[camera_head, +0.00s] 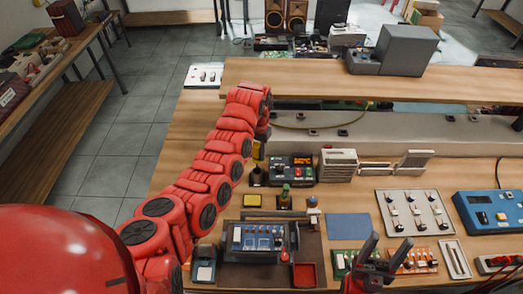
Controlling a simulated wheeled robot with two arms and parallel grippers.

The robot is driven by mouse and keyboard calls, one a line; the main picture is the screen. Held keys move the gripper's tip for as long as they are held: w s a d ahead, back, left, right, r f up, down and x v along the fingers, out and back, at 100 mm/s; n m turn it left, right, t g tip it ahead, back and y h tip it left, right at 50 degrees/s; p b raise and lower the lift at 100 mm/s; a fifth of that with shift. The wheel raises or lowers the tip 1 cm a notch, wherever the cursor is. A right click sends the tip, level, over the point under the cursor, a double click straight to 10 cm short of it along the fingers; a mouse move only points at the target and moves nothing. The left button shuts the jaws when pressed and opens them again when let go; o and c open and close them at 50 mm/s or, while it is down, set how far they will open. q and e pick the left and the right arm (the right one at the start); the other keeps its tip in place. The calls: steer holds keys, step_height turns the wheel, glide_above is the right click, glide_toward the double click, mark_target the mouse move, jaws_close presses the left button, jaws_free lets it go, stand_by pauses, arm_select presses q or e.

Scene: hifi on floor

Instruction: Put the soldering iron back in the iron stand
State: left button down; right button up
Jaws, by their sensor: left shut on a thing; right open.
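My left arm reaches across the workbench, and my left gripper (260,138) points down beside the soldering station (290,168). It is shut on a small yellow and dark thing (256,152), which appears to be the soldering iron; the arm hides much of it. Just below it stands a small dark holder (257,178), which looks like the iron stand. I cannot tell whether the iron's tip is inside it or above it. My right gripper (369,250) is open and empty at the bench's front, with its dark fingers pointing up in the picture.
A board holder (258,238), a red tray (305,275), a blue mat (348,227) and several circuit boards lie on the bench. A blue meter (492,213) is at the right. A raised shelf (300,80) runs along the back.

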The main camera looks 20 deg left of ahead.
mark_target(257, 164)
arm_select(q)
steer(key=shift+f, duration=0.35)
steer(key=shift+f+b, duration=0.35)
steer(key=shift+f, duration=0.5)
steer(key=shift+w+f+b, duration=0.1)
steer(key=shift+f+b, duration=1.1)
steer(key=shift+f, duration=0.85)
jaws_free()
steer(key=shift+r, duration=0.15)
steer(key=shift+r+p, duration=0.65)
steer(key=shift+r, duration=0.65)
steer(key=shift+r+p, duration=0.4)
steer(key=shift+r, duration=1.7)
